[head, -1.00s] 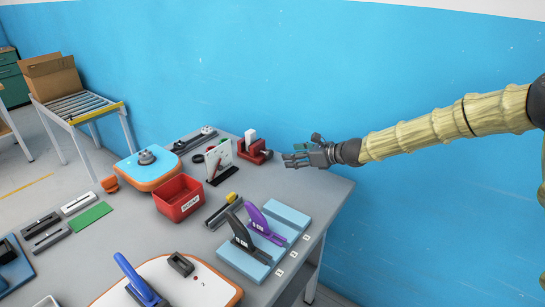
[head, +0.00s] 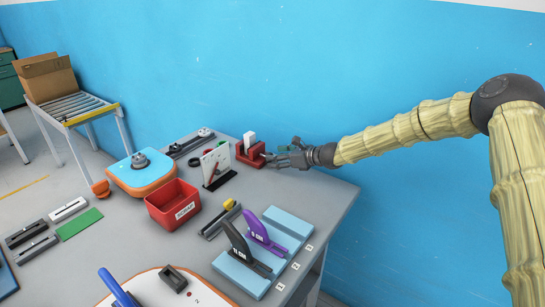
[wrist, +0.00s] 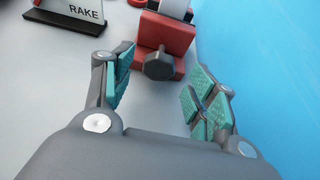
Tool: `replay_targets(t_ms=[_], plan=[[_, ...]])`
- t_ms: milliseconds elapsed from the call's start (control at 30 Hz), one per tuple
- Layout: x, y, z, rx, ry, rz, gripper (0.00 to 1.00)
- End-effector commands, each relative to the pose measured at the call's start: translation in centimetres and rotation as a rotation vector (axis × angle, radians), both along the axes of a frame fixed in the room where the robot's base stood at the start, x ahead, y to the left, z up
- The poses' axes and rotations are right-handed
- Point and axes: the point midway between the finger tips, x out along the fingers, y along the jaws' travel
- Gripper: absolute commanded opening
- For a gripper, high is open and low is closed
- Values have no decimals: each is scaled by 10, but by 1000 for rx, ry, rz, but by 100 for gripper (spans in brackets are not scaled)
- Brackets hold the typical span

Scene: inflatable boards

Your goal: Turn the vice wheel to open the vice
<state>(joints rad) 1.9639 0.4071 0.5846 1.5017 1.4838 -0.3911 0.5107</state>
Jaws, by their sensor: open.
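The red vice (head: 250,153) stands at the back of the grey table near the blue wall, with a white block (head: 249,139) upright at its top. In the wrist view the vice (wrist: 165,38) faces me, and its dark grey wheel (wrist: 158,65) sticks out toward my gripper. My gripper (head: 272,157) is just right of the vice in the head view. In the wrist view my gripper (wrist: 155,88) has its teal-padded fingers spread wide, one on each side of the wheel's line. The wheel lies a little beyond the fingertips or level with them; no contact shows.
A white card labelled RAKE (wrist: 85,12) in a black stand is left of the vice. A red bin (head: 172,204), a blue-orange board (head: 141,173) and light-blue blocks with upright fins (head: 265,243) stand on the table. The blue wall (wrist: 265,70) is close on the right.

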Motion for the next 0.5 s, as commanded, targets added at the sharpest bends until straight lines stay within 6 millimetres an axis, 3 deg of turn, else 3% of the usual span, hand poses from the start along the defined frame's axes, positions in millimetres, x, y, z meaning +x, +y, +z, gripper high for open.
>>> replay_targets(t_ms=[200,500], plan=[[12,16,-9,-1,0,0,57],[16,22,-12,0,0,0,57]])
